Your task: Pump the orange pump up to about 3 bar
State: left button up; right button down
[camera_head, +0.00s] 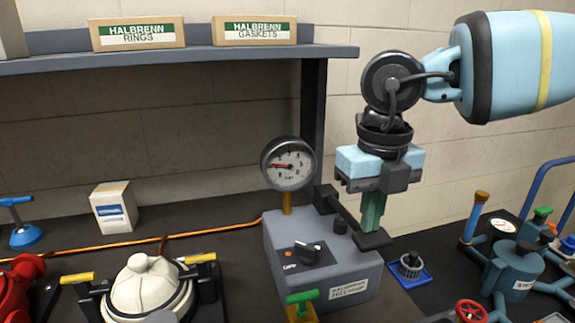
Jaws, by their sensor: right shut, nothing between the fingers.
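A black lever (345,212) slopes down to the right to a flat end pad (374,240). My right gripper (373,222) points down, shut and empty, its green fingertips at the pad's top; contact is hard to tell. My left gripper is out of view.
A green-handled valve (302,300) sits at the pump's front. A lidded white pot (148,285) is left. A blue plate with a black part (410,268) and a teal valve assembly (515,265) are right. A shelf (180,60) hangs behind.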

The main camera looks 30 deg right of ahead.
jog(key=shift+r+p, duration=0.75)
jog(key=shift+r, duration=1.25)
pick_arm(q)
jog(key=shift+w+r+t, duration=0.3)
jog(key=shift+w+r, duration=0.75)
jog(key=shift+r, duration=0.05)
pick_arm(e)
jog(key=shift+f, duration=0.1)
